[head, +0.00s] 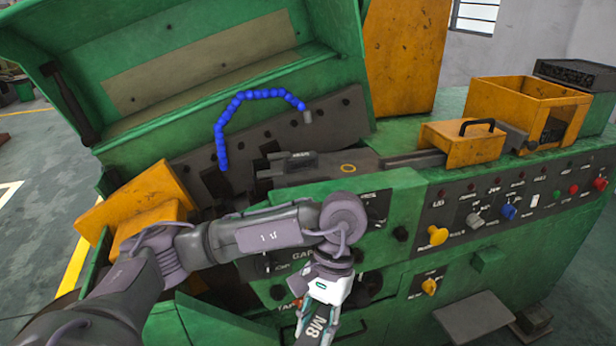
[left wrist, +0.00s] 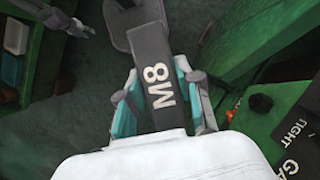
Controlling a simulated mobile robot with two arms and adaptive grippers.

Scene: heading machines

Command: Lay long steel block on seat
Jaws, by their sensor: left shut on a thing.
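My left gripper (head: 324,300) is shut on a long dark steel block (head: 318,328) marked M8 in white, in front of the green machine's front panel. In the left wrist view the block (left wrist: 158,85) sits between the teal-padded fingers (left wrist: 157,110) and points away from the wrist. In the head view its lower end is cut off by the frame edge. Dark steel parts (head: 315,170) lie in the machine's open bed, one with a yellow ring mark; I cannot tell which surface is the seat. A grey gripper-like part (left wrist: 68,20), probably my right gripper, shows at the upper left.
The green lid (head: 190,70) stands open behind the bed. A blue segmented hose (head: 222,130) arches over it. Orange guards (head: 465,143) stand right and left of the bed. Knobs, including a yellow one (head: 437,235), protrude from the front panel. A grey step plate (head: 470,318) juts out low.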

